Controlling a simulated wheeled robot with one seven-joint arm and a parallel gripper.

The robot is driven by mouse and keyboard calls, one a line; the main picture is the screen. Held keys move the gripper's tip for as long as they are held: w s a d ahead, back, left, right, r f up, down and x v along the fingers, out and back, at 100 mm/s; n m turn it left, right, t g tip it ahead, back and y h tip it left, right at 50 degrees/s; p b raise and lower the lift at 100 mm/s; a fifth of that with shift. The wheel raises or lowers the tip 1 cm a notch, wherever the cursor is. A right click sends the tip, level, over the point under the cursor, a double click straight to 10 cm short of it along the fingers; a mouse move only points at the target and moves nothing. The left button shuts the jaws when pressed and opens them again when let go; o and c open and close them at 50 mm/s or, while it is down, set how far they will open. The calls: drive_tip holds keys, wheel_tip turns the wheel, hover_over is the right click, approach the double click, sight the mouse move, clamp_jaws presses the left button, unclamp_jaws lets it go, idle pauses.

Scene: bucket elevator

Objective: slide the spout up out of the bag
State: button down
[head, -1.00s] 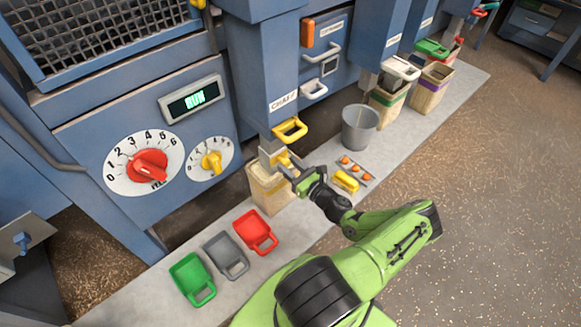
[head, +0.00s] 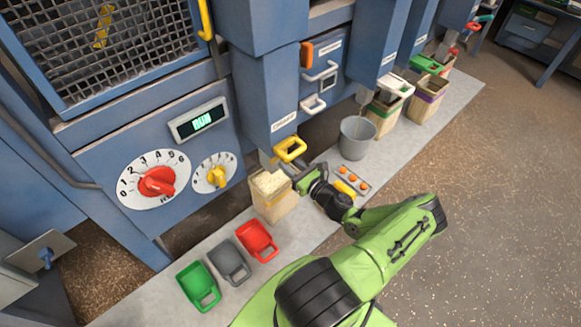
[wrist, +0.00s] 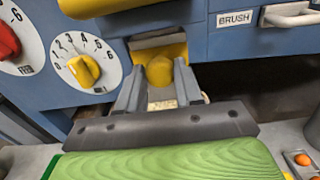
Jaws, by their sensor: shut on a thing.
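The chaff spout (head: 268,160) hangs under the blue chute, just above the open mouth of the paper bag (head: 274,208). Pale chaff shows in the bag's top. My gripper (head: 284,168) is shut on the spout's yellow grip, which shows between the fingers in the wrist view (wrist: 160,68).
Red (head: 257,240), grey (head: 229,261) and green (head: 198,284) scoops lie left of the bag on the pale floor strip. A grey bucket (head: 356,138) and a small tray (head: 353,179) with orange items stand to the right. The brown floor on the right is open.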

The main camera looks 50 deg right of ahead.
drive_tip(key=shift+r, duration=0.85)
drive_tip(key=c, duration=0.8)
unclamp_jaws()
drive_tip(key=shift+o, duration=0.2)
drive_tip(key=shift+f, duration=0.15)
drive_tip(key=s+a, duration=0.1)
drive_tip(key=s, duration=1.4)
drive_tip(key=shift+s+a, duration=0.35)
drive_tip(key=shift+a, duration=0.05)
